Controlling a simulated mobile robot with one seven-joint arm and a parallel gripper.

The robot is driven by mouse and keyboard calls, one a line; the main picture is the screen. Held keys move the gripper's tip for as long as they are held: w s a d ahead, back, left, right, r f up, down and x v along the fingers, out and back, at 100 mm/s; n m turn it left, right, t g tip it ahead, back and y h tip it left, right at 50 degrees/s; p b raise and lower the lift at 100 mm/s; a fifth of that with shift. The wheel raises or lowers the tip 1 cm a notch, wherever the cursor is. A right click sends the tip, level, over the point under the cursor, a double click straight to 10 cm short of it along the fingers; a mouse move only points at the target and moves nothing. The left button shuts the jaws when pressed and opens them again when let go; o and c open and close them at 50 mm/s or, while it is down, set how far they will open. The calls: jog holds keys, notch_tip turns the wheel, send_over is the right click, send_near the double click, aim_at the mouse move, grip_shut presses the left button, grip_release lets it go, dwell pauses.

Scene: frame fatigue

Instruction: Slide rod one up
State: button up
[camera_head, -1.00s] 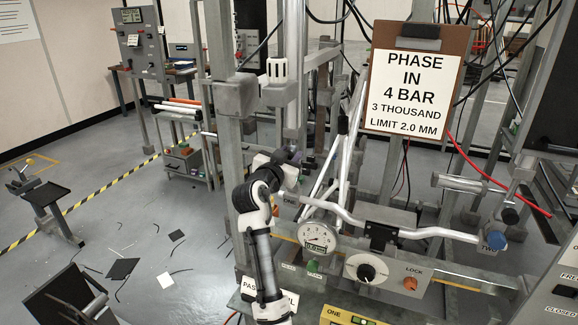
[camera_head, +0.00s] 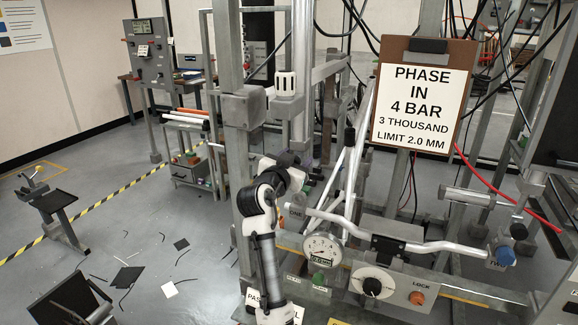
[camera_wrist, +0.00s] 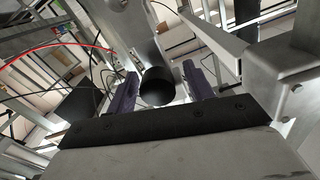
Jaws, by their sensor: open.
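My gripper (camera_wrist: 160,74) is open in the wrist view, with its two purple-grey fingers apart. A dark round-ended cylinder (camera_wrist: 157,87) on a grey metal part lies between the fingers; I cannot tell whether they touch it. It may be the end of rod one, but no label shows there. In the head view my gripper (camera_head: 305,163) is small and partly hidden by my own arm beside the frame's uprights. A label reading ONE (camera_head: 297,212) sits at the left end of a bent silver bar (camera_head: 385,228).
A pressure dial (camera_head: 322,248), a black rotary knob (camera_head: 372,286) and an orange LOCK button (camera_head: 416,298) are on the front panel. A clipboard sign (camera_head: 424,95) hangs above. Steel posts and cables crowd the gripper. Open floor with scattered scraps lies at the left.

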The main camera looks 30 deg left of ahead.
jog(key=s+b, duration=0.4)
jog(key=s, duration=0.9)
jog(key=shift+s+d, duration=0.2)
jog(key=shift+s, duration=0.1)
